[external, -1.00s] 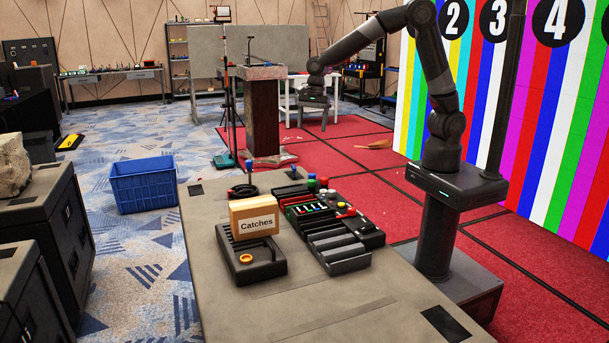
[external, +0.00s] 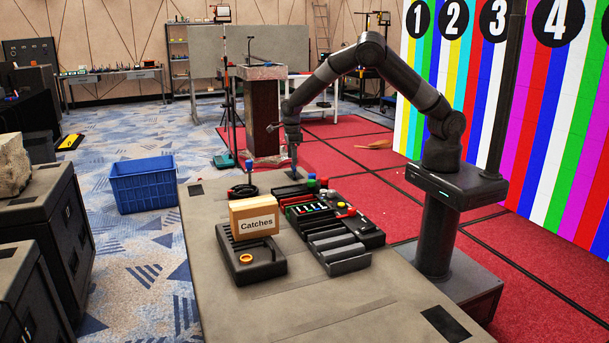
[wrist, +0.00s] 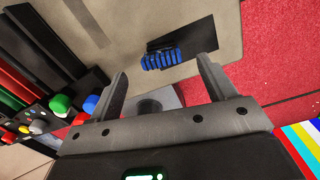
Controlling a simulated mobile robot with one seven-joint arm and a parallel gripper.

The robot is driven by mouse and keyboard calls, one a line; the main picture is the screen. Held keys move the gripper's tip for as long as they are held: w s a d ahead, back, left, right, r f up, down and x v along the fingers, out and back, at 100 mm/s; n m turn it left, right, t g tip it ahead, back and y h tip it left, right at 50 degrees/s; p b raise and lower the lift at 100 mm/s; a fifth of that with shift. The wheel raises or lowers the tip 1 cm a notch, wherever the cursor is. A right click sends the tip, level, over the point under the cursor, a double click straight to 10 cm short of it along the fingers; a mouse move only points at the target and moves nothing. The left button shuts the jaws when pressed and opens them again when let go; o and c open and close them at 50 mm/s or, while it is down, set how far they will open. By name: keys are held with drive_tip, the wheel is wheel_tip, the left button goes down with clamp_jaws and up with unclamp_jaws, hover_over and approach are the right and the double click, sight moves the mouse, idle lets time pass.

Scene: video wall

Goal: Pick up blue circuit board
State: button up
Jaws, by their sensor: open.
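A small blue ribbed piece, which looks like the blue circuit board (wrist: 160,59), lies over a dark rectangular patch on the tabletop, near the table's edge. My gripper (wrist: 162,74) is open, with one finger to each side of the piece's place in the wrist view. The piece appears just beyond the fingertips, and nothing is between them. In the external view my gripper (external: 294,166) points down over the far end of the grey table (external: 330,305). The board cannot be made out there behind the gripper.
A control panel (external: 318,208) with coloured knobs stands on the table nearer the camera. A "Catches" box (external: 254,218) rests on a black unit (external: 250,263) to its left. A blue crate (external: 142,186) sits on the floor at left. The near tabletop is mostly clear.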

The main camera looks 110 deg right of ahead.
sight(294, 170)
drive_tip(key=f, duration=0.7)
drive_tip(key=shift+s+f, duration=0.1)
drive_tip(key=shift+s, duration=0.2)
drive_tip(key=shift+c, duration=0.2)
drive_tip(key=c, duration=1)
